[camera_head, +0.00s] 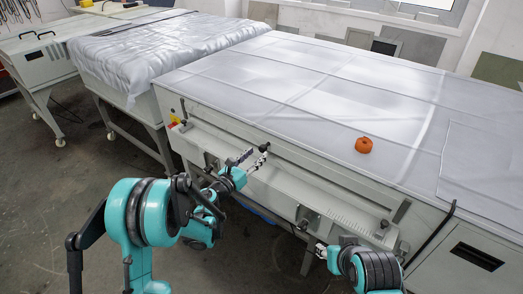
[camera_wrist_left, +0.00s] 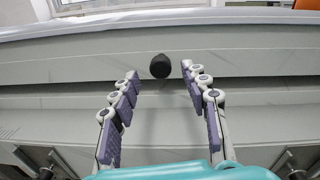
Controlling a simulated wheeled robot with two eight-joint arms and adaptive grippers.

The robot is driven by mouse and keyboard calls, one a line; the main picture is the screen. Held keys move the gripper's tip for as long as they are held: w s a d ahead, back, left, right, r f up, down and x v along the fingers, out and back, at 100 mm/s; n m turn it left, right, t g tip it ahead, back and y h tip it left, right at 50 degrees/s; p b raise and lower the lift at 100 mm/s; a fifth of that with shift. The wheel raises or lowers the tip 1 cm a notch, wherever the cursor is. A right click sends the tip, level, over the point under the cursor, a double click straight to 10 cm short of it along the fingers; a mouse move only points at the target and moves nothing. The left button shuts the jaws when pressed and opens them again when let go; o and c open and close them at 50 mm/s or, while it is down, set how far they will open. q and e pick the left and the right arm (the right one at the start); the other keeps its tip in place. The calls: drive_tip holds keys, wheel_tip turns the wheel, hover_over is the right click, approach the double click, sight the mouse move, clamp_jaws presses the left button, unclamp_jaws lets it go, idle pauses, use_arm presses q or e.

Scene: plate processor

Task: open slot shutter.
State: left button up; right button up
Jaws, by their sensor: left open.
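The slot shutter (camera_head: 325,183) is a long pale strip along the front of the large plate processor (camera_head: 250,85). A round black knob (camera_head: 265,147) sits near its left end; it also shows in the left wrist view (camera_wrist_left: 160,66). A second dark knob (camera_head: 384,224) sits farther right. My left gripper (camera_head: 256,158) is open just in front of the left knob. In the left wrist view its fingers (camera_wrist_left: 160,82) stand apart, one on each side and below the knob, not touching it. My right gripper (camera_head: 321,250) is low at the front; its jaws are too small to read.
An orange object (camera_head: 364,145) lies on the sheet-covered top of the machine. A pale ledge (camera_head: 300,190) with dark fittings runs below the shutter. A covered table (camera_head: 150,50) stands to the left. The grey floor (camera_head: 60,200) in front is mostly clear.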

use_arm(q)
drive_tip(key=v, duration=0.6)
drive_tip(key=shift+s+a, duration=0.2)
drive_tip(key=shift+s, duration=0.1)
drive_tip(key=s+a+r+n+t+y, duration=0.25)
drive_tip(key=a+r+n+y, duration=0.65)
drive_tip(key=a+r+n, duration=0.65)
drive_tip(key=s+a+f+n+g+y, duration=0.1)
drive_tip(key=s+f+n+g+y, duration=0.25)
drive_tip(key=s+n, duration=0.75)
drive_tip(key=s+d+f+n+g+h, duration=0.1)
drive_tip(key=s+d+f+n+g, duration=0.1)
drive_tip(key=s+f+n, duration=0.3)
drive_tip(key=s+d+f+n+g+h, duration=0.1)
drive_tip(key=s+d+f+n+g, duration=0.2)
drive_tip(key=s+n, duration=0.6)
wheel_tip(320, 180, down, 3)
drive_tip(key=s+g, duration=0.2)
drive_tip(key=s, duration=0.1)
drive_tip(key=shift+h, duration=0.35)
